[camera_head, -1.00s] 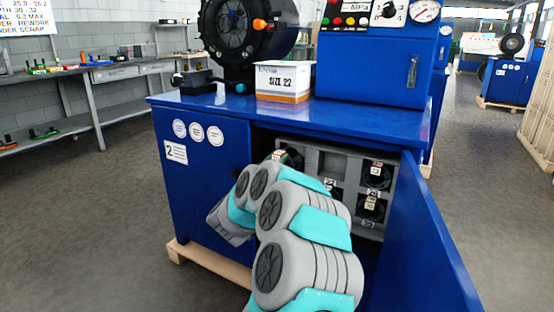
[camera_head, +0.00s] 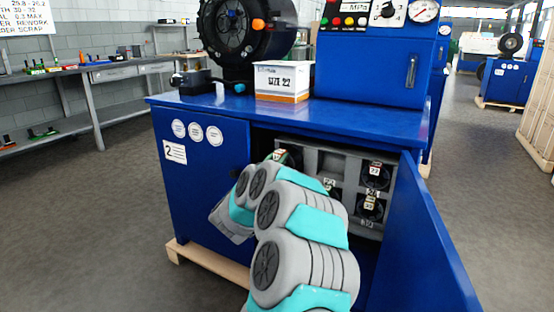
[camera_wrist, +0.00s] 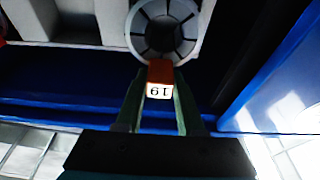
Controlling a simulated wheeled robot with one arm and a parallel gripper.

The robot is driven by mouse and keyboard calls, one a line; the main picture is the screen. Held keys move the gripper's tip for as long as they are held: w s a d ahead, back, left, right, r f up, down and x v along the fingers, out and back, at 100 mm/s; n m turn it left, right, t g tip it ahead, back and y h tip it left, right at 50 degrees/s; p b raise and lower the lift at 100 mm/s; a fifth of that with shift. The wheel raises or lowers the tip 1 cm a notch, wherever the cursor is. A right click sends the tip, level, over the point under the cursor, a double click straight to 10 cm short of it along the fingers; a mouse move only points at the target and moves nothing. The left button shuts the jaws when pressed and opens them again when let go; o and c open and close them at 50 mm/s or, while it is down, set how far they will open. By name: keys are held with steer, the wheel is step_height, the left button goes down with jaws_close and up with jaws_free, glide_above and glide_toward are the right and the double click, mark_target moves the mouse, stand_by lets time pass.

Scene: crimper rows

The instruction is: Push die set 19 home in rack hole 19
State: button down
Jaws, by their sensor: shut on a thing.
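Die set 19 is a round, segmented grey ring (camera_wrist: 163,14) with a dark centre, seen at the top of the wrist view. Its red tab with a white label (camera_wrist: 159,90) reads 19, upside down. My gripper (camera_wrist: 160,80) is shut on this tab, one green finger on each side. The ring is at the grey rack (camera_wrist: 75,32); how deep it sits in its hole I cannot tell. In the head view the grey rack (camera_head: 318,158) stands inside the blue cabinet, and my arm hides its left part and most of the gripper.
The cabinet door (camera_head: 425,245) stands open on the right. The cabinet's left front (camera_head: 205,205) closes off the other side. Other labelled die sets (camera_head: 375,175) sit in the rack's right holes. A SIZE 22 box (camera_head: 282,82) stands on the cabinet top.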

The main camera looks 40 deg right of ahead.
steer(key=shift+f+p+x, duration=0.2)
steer(key=shift+x, duration=1.15)
steer(key=shift+f+p+x, duration=0.15)
steer(key=shift+x, duration=1.2)
stand_by(0.3)
steer(key=c, duration=0.9)
jaws_free()
steer(key=shift+d, duration=0.1)
steer(key=o, duration=0.4)
steer(key=shift+f, duration=0.1)
steer(key=shift+o, duration=0.3)
steer(key=shift+f, duration=0.2)
steer(key=v, duration=0.7)
steer(key=shift+a+b, duration=0.4)
steer(key=shift+s, duration=0.1)
